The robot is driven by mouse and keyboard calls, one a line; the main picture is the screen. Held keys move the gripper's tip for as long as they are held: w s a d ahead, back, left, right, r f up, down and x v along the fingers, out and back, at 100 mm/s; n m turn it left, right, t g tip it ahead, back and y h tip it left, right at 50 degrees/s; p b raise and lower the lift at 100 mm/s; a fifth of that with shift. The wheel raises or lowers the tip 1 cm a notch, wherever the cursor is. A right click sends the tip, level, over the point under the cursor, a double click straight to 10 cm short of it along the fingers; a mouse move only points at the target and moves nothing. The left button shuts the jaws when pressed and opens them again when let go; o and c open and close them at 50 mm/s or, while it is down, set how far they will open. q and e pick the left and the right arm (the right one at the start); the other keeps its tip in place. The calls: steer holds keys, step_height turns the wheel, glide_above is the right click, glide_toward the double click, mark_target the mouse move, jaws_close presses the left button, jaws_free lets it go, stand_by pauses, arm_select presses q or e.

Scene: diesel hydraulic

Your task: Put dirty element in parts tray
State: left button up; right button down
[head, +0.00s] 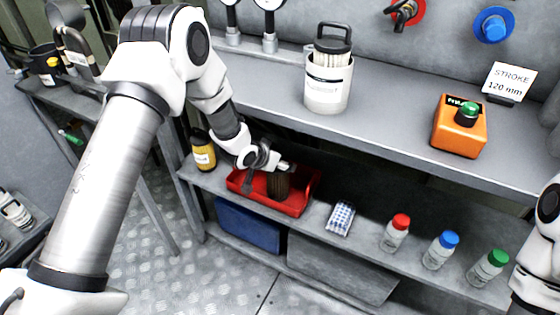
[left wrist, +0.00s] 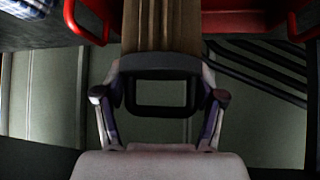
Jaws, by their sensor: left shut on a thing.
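The dirty element (head: 278,188) is a dark brown, pleated cylinder. It stands about upright within the outline of the red parts tray (head: 305,199) on the lower shelf; I cannot tell whether it touches the tray floor. My left gripper (head: 279,168) is shut on its upper part. In the left wrist view the brown pleated element (left wrist: 162,25) reaches up from between the fingers of my left gripper (left wrist: 160,66), with the red tray (left wrist: 232,22) behind it. My right arm shows at the right edge of the head view, but its gripper is out of frame.
A yellow-brown bottle (head: 203,154) stands left of the tray. The upper shelf, with a white canister (head: 327,90) and orange box (head: 459,136), overhangs behind.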

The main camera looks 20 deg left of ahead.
arm_select(q)
steer(key=o, duration=1.7)
steer(key=shift+f, duration=0.15)
steer(key=shift+o, duration=0.2)
steer(key=shift+s+a+r, duration=0.1)
steer(key=shift+s+r, duration=0.1)
steer(key=shift+r, duration=0.2)
steer(key=p+v, duration=0.2)
steer(key=v, duration=1)
steer(key=s+d+f+n+g+y, duration=0.1)
steer(key=s+f+g, duration=0.3)
steer(key=s+f, duration=0.7)
steer(key=s+d+f+n+g+y, duration=0.1)
steer(key=s+f+g, duration=0.3)
steer(key=s+f, duration=0.8)
steer(key=s+d+n, duration=0.1)
steer(key=s, duration=0.7)
steer(key=shift+s+f+n+g, duration=0.3)
steer(key=shift+s, duration=0.05)
